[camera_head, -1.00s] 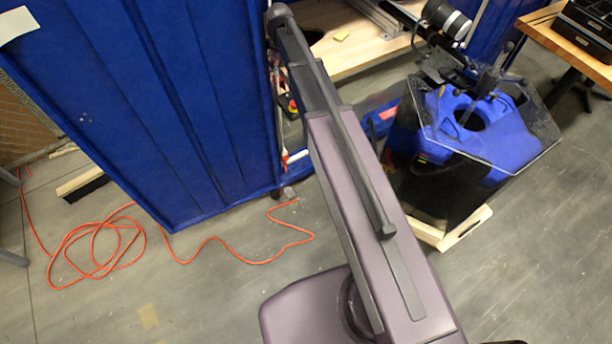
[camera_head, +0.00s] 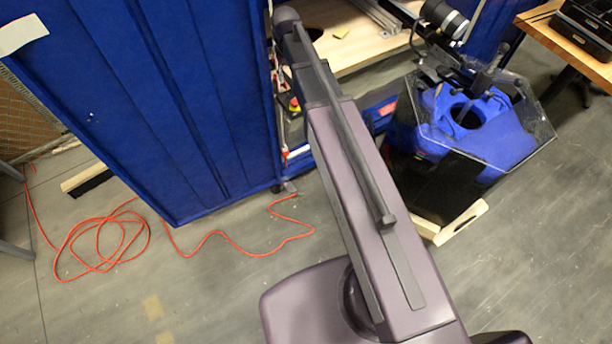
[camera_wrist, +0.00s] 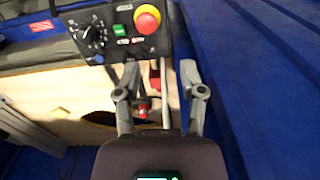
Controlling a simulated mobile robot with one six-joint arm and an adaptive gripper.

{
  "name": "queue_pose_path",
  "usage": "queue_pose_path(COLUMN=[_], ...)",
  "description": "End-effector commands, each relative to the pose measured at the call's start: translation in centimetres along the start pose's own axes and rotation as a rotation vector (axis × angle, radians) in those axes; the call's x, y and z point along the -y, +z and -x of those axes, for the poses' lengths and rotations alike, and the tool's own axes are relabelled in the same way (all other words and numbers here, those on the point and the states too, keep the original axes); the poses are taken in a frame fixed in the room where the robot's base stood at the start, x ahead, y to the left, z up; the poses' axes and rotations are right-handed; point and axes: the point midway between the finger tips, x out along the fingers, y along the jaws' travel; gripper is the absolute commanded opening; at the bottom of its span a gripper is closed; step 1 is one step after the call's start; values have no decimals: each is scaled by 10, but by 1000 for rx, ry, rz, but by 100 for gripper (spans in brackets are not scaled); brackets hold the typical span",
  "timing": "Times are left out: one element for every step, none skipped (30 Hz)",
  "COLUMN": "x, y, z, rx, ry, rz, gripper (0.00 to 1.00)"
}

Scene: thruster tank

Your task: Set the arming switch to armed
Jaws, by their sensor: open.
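In the wrist view a black control panel (camera_wrist: 120,38) lies ahead of my gripper. It carries a round dial (camera_wrist: 93,38) with markings, a small green switch (camera_wrist: 120,30) and a red mushroom button (camera_wrist: 147,19) on a yellow ring. I cannot tell which control is the arming switch, or its setting. My gripper (camera_wrist: 159,76) is open, its two fingers apart and pointing toward the panel's lower edge. No control is between the fingertips. A small red part (camera_wrist: 142,108) and a pale rod (camera_wrist: 166,90) show beyond and between the fingers. In the head view my arm hides the gripper.
A tall blue wall (camera_head: 165,100) stands left of my arm. A wooden bench surface (camera_head: 350,45) lies behind. A clear-walled tank with blue parts (camera_head: 470,125) stands right. An orange cable (camera_head: 100,240) lies on the floor at left.

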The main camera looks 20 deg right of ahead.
Motion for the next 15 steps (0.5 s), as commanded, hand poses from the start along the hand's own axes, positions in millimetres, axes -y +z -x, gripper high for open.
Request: queue_pose_path(x=[2,3,4,5,6,7,8,8,9,10,11,12,13,14,15], y=[11,15,20,25,29,34,38,42,48,52,56,62,66,70,76], z=[0,0,0,-1,-1,-1,-1,-1,-1,-1,-1,-1,-2,-2,-2], rx=[0,0,0,0,0,0,0,0,0,0,0,0,0,0,0], ry=[0,0,0,0,0,0,0,0,0,0,0,0,0,0,0], rz=[-7,-11,-16,-20,-24,-30,-35,-39,-44,-48,-52,-58,-62,-67,-72], gripper=[52,52,52,52,52,52,52,52,52,52,52,52,52,52,52])
